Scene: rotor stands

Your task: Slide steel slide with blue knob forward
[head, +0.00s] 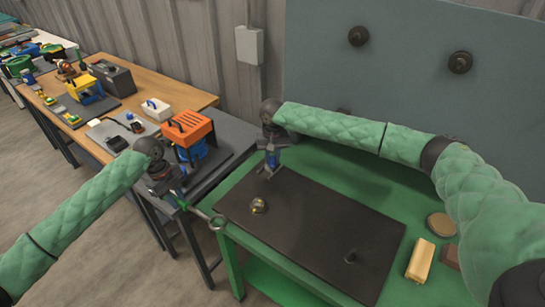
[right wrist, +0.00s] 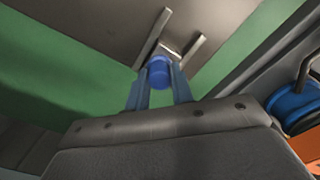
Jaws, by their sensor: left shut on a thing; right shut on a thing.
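The blue knob (right wrist: 159,72) is between the fingers of my right gripper (right wrist: 158,90) in the right wrist view. In the head view my right gripper (head: 271,163) points down at the far left corner of the dark board (head: 310,210), shut on the knob. The steel slide (right wrist: 167,51) shows only in part beyond the knob, between two grey bars. My left gripper (head: 178,196) is shut on a ring-ended tool (head: 217,222), whose ring hangs near the left edge of the green table.
The green table (head: 236,256) carries the dark board, with a small round metal part (head: 259,205) on it. A yellow block (head: 420,260) and a round tan disc (head: 441,224) lie at the right. A bench with an orange-and-blue device (head: 189,129) stands to the left.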

